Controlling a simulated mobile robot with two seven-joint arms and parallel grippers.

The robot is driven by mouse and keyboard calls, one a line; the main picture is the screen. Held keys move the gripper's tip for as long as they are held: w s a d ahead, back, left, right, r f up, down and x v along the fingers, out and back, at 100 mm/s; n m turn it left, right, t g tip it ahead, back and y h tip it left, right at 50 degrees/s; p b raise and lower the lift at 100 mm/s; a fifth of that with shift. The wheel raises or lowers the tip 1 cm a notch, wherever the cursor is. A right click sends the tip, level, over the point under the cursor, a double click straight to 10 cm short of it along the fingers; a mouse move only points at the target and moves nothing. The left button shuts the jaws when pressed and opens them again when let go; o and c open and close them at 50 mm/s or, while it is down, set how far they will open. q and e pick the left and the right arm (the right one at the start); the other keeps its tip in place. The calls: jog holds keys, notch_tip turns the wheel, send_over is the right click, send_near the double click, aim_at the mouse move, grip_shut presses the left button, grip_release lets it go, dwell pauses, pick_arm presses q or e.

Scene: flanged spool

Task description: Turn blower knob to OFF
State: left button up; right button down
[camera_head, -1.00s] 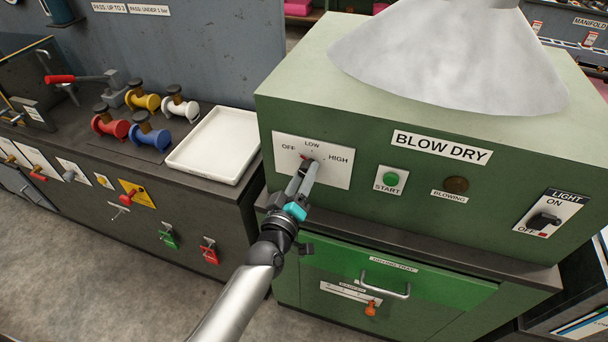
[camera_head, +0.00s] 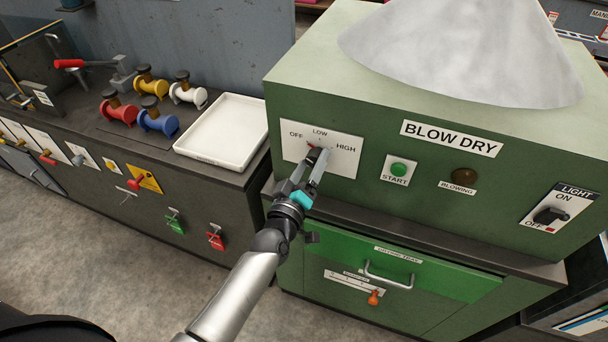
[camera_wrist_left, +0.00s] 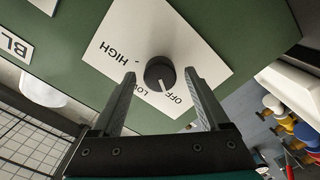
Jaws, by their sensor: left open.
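The blower knob (camera_wrist_left: 160,72) is round and dark with a pale pointer line. It sits on a white plate (camera_head: 345,165) marked OFF, LOW and HIGH, on the front of the green BLOW DRY cabinet. In the left wrist view the line points between the LOW and OFF labels, nearer OFF. My left gripper (camera_head: 318,151) is open at the plate. In the left wrist view its fingers (camera_wrist_left: 160,78) lie on either side of the knob, with gaps visible. In the head view the gripper mostly hides the knob. My right gripper is not seen.
Right of the plate are a green START button (camera_head: 398,169), a BLOWING lamp (camera_head: 464,175) and a light switch (camera_head: 550,215). A drying tray drawer handle (camera_head: 388,280) is below. A white tray (camera_head: 222,160) and several coloured spools (camera_head: 158,120) stand on the left bench.

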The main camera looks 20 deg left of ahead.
pick_arm(q)
jog(key=s, duration=1.5)
jog(key=shift+a, duration=0.25)
jog(key=shift+f, duration=0.1)
jog(key=s+d+f+m+g+h+b, duration=0.1)
jog(key=s+f+m+g+b, duration=0.3)
jog(key=f, duration=1.3)
jog(key=s+f+m+g+b, duration=0.25)
jog(key=s+f+g, duration=0.3)
jog(key=f, duration=1.15)
jog(key=s+a+f+m+g+b, duration=0.2)
jog(key=s+f+g, duration=0.1)
jog(key=s+f, duration=0.5)
jog(key=s+a+f+m+g+y+b, duration=0.1)
jog(key=s+f+g, duration=0.3)
jog(key=s+f, duration=0.4)
jog(key=s+a+m, duration=0.1)
jog(key=s, duration=0.4)
jog(key=shift+a+f+m+y+b, duration=0.15)
jog(key=shift+a+m+y+b, duration=0.1)
jog(key=shift+m+y+b, duration=0.1)
jog(key=shift+g, duration=0.25)
